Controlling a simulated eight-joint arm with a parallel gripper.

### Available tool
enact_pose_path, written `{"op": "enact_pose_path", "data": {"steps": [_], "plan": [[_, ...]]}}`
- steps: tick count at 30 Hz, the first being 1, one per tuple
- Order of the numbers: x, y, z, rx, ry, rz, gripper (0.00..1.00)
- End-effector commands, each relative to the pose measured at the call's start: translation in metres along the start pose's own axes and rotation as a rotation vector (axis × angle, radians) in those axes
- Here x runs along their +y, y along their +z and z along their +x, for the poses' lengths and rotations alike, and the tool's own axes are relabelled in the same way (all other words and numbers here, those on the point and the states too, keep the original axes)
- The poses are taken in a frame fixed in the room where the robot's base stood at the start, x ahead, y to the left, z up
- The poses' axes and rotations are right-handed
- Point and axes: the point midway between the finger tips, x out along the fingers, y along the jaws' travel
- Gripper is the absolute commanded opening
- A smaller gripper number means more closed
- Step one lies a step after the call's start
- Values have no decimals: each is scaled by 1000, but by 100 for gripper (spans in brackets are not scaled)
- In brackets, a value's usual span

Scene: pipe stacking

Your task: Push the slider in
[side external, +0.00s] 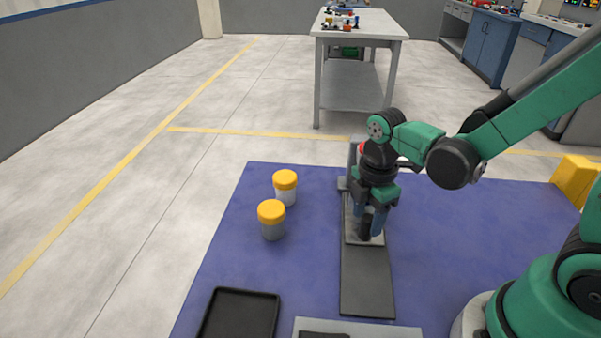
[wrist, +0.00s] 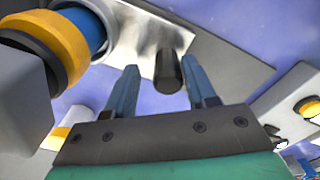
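The slider is a silver metal plate (side external: 351,226) on a long dark grey track (side external: 367,280), with a short upright black peg (side external: 364,229) on it. In the wrist view the plate (wrist: 136,48) and the peg (wrist: 168,72) also show, with part of the track (wrist: 228,55). My gripper (side external: 372,226) points down over the plate at the peg. In the wrist view its two blue fingers (wrist: 162,85) are open, one on each side of the peg. Gaps show beside the peg there, so it does not look clamped. My gripper partly hides the plate's far part.
Two yellow-lidded containers (side external: 285,187) (side external: 271,219) stand left of the track on the blue mat (side external: 305,245). A black tray (side external: 240,314) lies at the front left, and a grey plate (side external: 400,331) at the front edge. A yellow block (side external: 574,182) is at the right.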

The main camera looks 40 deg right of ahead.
Motion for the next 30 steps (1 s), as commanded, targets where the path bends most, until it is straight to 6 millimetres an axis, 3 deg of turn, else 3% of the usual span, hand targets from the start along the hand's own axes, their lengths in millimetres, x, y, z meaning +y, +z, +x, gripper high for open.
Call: {"op": "enact_pose_path", "data": {"steps": [13, 24, 30], "plan": [[-2, -1, -4, 4, -6, -1, 62], [-1, -1, -43, 3, -5, 0, 62], [-1, 0, -55, 2, -4, 0, 62]]}}
